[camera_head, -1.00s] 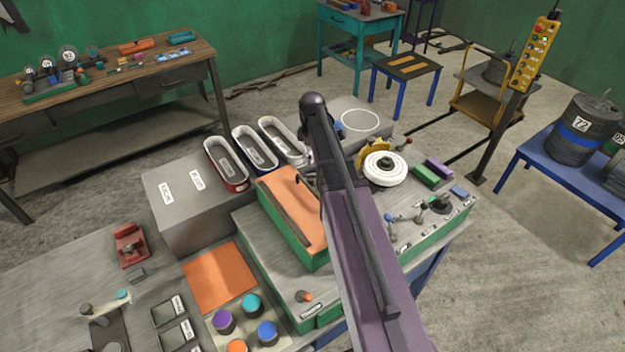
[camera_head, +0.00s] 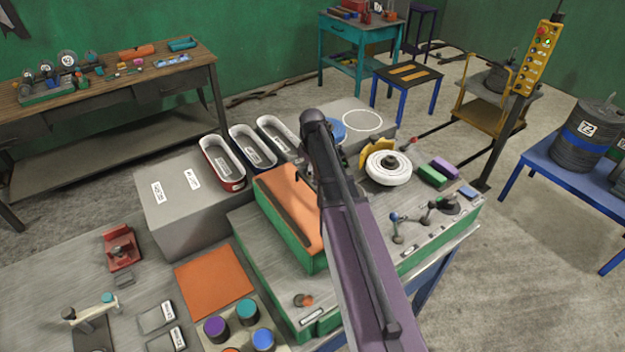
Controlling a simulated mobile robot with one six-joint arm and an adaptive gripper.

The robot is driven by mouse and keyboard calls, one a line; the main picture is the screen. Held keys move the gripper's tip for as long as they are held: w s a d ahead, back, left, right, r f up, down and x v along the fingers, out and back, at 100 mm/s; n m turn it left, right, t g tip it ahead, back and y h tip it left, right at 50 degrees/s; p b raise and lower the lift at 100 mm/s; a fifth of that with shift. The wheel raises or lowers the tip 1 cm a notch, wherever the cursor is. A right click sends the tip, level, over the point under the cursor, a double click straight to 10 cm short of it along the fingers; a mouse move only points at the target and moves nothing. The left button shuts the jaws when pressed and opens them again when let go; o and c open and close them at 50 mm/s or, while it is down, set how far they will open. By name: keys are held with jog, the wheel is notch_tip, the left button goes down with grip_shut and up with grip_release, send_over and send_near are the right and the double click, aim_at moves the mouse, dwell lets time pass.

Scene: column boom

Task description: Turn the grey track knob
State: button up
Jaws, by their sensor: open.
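A control strip on the right end of the green-sided machine (camera_head: 338,265) carries several small levers and knobs. A dark grey knob (camera_head: 449,204) sits at its far right end, and a blue-tipped lever (camera_head: 394,217) at its left. Another grey knob (camera_head: 68,313) sits on a pale lever at the lower left. I cannot tell which is the grey track knob, as the labels are too small to read. My gripper (camera_head: 308,176) shows only in part, above the machine's orange top, largely hidden by my purple arm. It is open, and no contact shows.
A white wheel (camera_head: 389,172) with a yellow guard stands behind the control strip, beside green and purple blocks (camera_head: 440,172). Three oblong bins (camera_head: 222,165) stand behind the machine. A red clamp (camera_head: 121,250) and coloured round knobs (camera_head: 262,340) lie nearer me.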

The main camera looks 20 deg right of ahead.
jog(key=shift+f+b, duration=0.45)
jog(key=shift+f, duration=0.25)
jog(key=c, duration=1.2)
